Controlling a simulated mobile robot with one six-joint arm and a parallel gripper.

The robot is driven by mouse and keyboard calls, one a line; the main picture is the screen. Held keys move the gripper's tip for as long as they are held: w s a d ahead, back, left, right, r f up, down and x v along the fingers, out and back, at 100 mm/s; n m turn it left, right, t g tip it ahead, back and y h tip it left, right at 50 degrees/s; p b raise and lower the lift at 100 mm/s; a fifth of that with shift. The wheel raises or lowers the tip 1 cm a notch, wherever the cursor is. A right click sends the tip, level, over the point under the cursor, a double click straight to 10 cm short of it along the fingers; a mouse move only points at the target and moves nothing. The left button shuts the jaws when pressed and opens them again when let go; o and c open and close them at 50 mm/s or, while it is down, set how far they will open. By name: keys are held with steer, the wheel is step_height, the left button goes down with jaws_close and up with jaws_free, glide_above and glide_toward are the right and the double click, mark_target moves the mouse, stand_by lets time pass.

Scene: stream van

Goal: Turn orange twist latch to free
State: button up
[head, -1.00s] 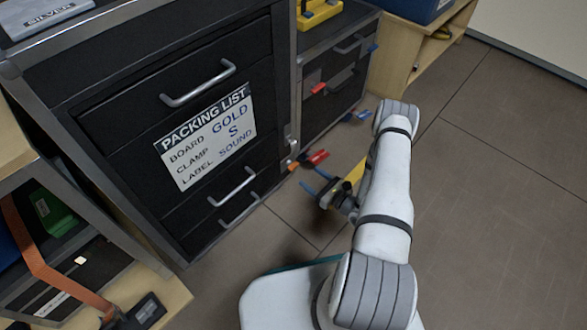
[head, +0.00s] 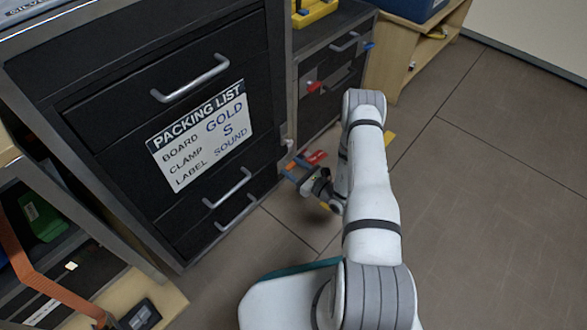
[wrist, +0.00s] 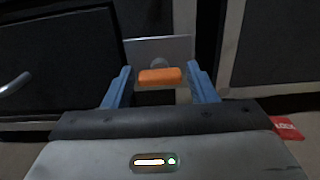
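The orange twist latch (wrist: 160,76) lies horizontal in front of a grey plate (wrist: 178,50) in the wrist view. My gripper (wrist: 161,85) is open, with one blue finger on each side of the latch. Small gaps seem to show between the fingers and the latch ends, so it does not look gripped. In the head view my gripper (head: 293,172) is at the right edge of the black drawer cabinet (head: 90,135). There the latch (head: 291,165) shows only as a small orange spot by the fingers.
A red tag (wrist: 287,129) is at the lower right of the wrist view. Drawer handles (head: 228,188) stick out from the cabinet front, which bears a packing list (head: 200,135). A second dark cabinet (head: 340,75) stands behind. The floor (head: 470,210) to the right is clear.

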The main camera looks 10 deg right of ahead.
steer(key=c, duration=0.7)
steer(key=n+p, duration=0.1)
steer(key=n, duration=1.2)
steer(key=shift+s+f+n, duration=0.1)
steer(key=shift+n, duration=0.2)
steer(key=shift+f+n+p, duration=0.1)
steer(key=shift+n+p, duration=0.3)
steer(key=shift+n, duration=1.7)
steer(key=shift+a, duration=0.1)
